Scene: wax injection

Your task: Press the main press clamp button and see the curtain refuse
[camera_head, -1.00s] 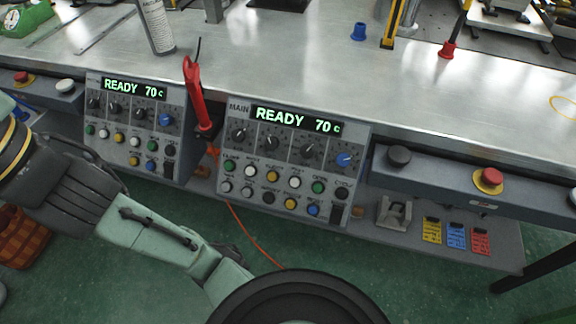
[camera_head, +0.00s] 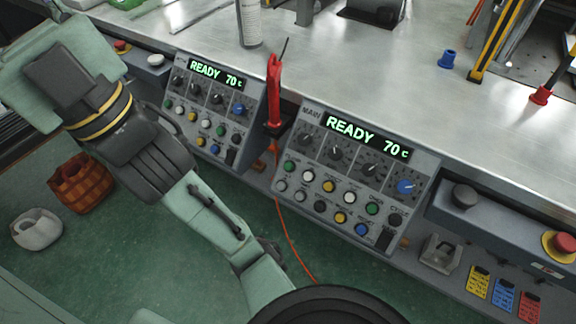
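The main press panel (camera_head: 312,143) is a grey box marked MAIN under the bench's front edge. Its display (camera_head: 367,137) reads READY 70 c in green. Below are a row of black knobs, one with a blue cap, and rows of green, white, yellow, black and blue buttons (camera_head: 328,186). The button labels are too small to read, so I cannot tell which one is the clamp. No light curtain can be made out for certain. My arm comes in from the upper left and runs down to the bottom edge. My gripper's fingers are not in view.
A second panel (camera_head: 206,96), also reading READY 70 c, sits to the left. A red-handled tool (camera_head: 273,90) stands between the panels, above a hanging orange cord (camera_head: 286,235). A red button (camera_head: 564,243) is at far right. Baskets (camera_head: 82,184) stand on the green floor.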

